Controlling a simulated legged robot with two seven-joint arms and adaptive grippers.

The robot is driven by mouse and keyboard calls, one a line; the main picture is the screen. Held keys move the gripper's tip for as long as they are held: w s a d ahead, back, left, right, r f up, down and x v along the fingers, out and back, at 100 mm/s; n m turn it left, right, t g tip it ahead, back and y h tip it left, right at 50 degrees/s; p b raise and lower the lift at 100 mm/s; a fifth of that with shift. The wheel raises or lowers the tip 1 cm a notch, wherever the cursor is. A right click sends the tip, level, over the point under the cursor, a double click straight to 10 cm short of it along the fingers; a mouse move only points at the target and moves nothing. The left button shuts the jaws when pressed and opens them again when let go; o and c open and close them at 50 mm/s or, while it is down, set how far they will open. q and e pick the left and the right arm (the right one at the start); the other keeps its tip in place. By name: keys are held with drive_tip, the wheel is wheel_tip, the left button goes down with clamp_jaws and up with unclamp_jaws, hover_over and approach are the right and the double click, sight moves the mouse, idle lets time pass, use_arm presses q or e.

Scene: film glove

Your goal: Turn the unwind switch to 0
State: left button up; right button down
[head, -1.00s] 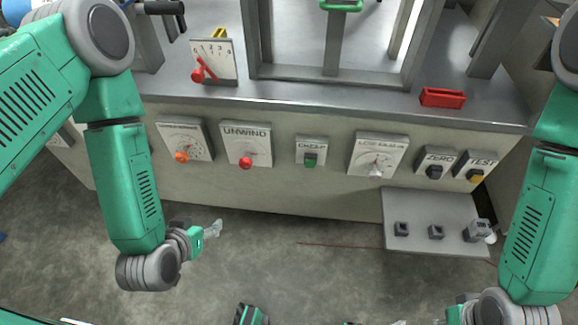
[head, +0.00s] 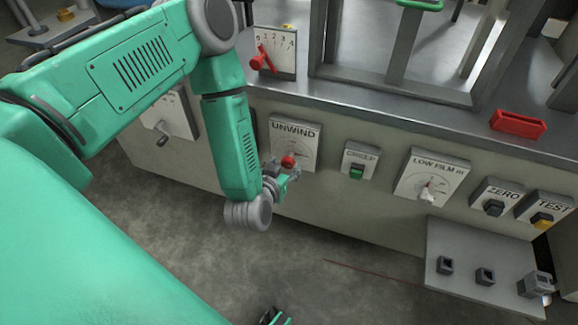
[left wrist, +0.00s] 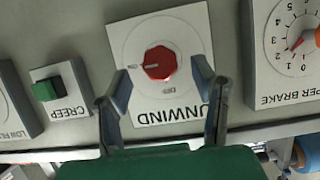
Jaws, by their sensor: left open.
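The unwind switch is a red knob (head: 288,162) on a white plate marked UNWIND (head: 306,133) on the front of the machine. In the left wrist view the red knob (left wrist: 159,63) appears upside down with its plate, and its white pointer is toward the picture's left. My left gripper (head: 287,171) is at the knob in the head view. In the left wrist view its open fingers (left wrist: 160,78) stand on either side of the knob, with gaps between them and it. Whether they reach to its depth is hard to tell.
A creep switch with a green button (head: 357,172) sits to the right of the unwind plate. The low film dial (head: 431,177), zero switch (head: 494,207) and test switch (head: 543,219) follow.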

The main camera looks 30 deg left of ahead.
sight(287, 164)
use_arm(q)
drive_tip(key=shift+b+x, duration=0.35)
drive_tip(key=shift+x, duration=1.3)
drive_tip(key=shift+a, duration=0.1)
drive_tip(key=c, duration=1.2)
